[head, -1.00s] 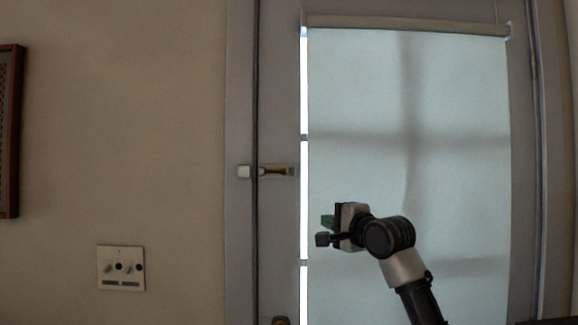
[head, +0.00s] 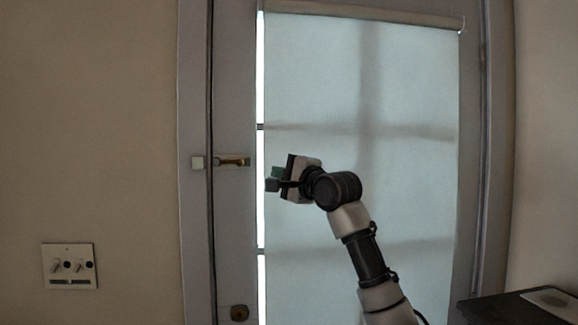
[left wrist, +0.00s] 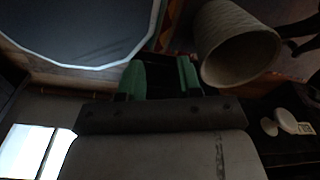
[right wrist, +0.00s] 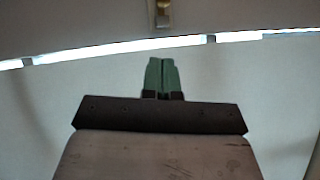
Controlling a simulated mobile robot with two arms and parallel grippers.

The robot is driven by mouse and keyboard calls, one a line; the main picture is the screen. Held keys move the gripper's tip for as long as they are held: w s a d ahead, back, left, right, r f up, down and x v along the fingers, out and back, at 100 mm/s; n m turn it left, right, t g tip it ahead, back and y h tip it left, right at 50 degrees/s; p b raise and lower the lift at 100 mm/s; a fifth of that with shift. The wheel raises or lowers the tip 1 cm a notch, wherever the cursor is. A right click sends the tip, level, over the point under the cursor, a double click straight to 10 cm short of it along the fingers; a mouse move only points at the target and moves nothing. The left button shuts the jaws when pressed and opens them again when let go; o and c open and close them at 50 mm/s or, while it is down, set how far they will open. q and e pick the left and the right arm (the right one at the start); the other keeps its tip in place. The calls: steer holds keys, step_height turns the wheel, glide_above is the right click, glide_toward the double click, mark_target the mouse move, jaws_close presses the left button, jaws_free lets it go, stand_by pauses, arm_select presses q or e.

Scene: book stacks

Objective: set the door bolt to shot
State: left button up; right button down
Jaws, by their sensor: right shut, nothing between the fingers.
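The door bolt (head: 232,161) is a small brass piece on a pale plate near the left edge of the door. A pale keeper block (head: 198,162) sits on the frame just left of it. I see no rod clearly bridging the two. The bolt also shows at the top of the right wrist view (right wrist: 163,14). My right gripper (head: 273,178) is shut and empty, right of the bolt and slightly lower, apart from it. Its green fingertips touch each other in the right wrist view (right wrist: 162,75). My left gripper (left wrist: 160,77) is open and empty, away from the door.
A pale blind (head: 400,200) covers the door's glass. A brass lock (head: 239,312) is low on the door. A switch plate (head: 69,266) is on the left wall. A dark surface (head: 510,308) stands at lower right. A ribbed bin (left wrist: 235,45) is near my left gripper.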

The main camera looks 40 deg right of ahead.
steer(key=p, duration=0.3)
glide_toward(232, 162)
steer(key=w+d, duration=0.2)
steer(key=d, duration=0.1)
steer(key=shift+w+a+r+p, duration=0.2)
steer(key=shift+w+a+p, duration=0.05)
steer(key=shift+a, duration=0.15)
steer(key=shift+w+a+r+p, duration=0.2)
steer(key=shift+w+a+p, duration=0.05)
steer(key=shift+a, duration=0.15)
steer(key=w+a, duration=0.1)
steer(key=a, duration=0.1)
steer(key=w+a, duration=0.1)
steer(key=a, duration=0.1)
steer(key=shift+w+p, duration=0.15)
steer(key=shift+p, duration=0.2)
